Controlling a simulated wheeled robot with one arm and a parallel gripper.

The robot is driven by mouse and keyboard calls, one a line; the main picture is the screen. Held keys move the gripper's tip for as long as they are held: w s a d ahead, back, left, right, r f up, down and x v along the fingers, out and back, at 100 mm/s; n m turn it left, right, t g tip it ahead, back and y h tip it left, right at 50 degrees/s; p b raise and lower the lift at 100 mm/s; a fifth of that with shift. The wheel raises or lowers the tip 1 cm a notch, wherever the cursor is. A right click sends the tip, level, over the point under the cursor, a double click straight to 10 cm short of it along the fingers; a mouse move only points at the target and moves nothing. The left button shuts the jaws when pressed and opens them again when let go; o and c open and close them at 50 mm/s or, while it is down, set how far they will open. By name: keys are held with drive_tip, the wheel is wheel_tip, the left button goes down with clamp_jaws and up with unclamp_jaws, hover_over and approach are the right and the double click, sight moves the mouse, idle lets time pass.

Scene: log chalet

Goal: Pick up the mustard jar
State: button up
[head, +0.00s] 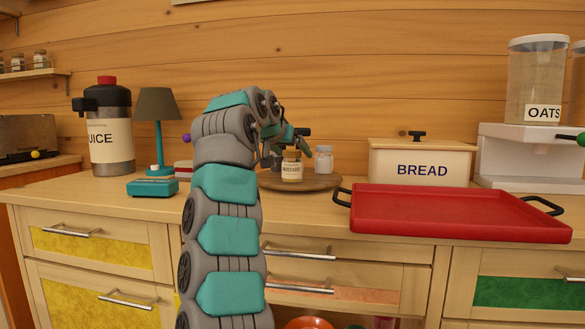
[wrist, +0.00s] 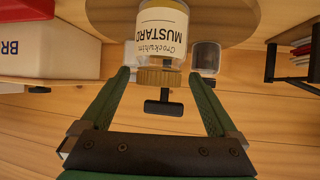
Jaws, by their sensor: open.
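The mustard jar (head: 291,172) is a small clear jar with a cream label, standing on a round wooden board (head: 335,183) on the counter. In the head view my gripper (head: 287,138) is at the jar's top, partly hidden by my arm.
A pale jar (head: 323,159) stands close behind the mustard jar to the right. A bread box (head: 420,162), red tray (head: 455,212) and oats dispenser (head: 535,80) are at right. A lamp (head: 157,120), juice jug (head: 106,135) and teal box (head: 152,187) are at left.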

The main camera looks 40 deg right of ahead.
sight(296, 156)
drive_tip(key=x, duration=0.3)
drive_tip(key=shift+d+f, duration=0.15)
clamp_jaws()
idle(0.6)
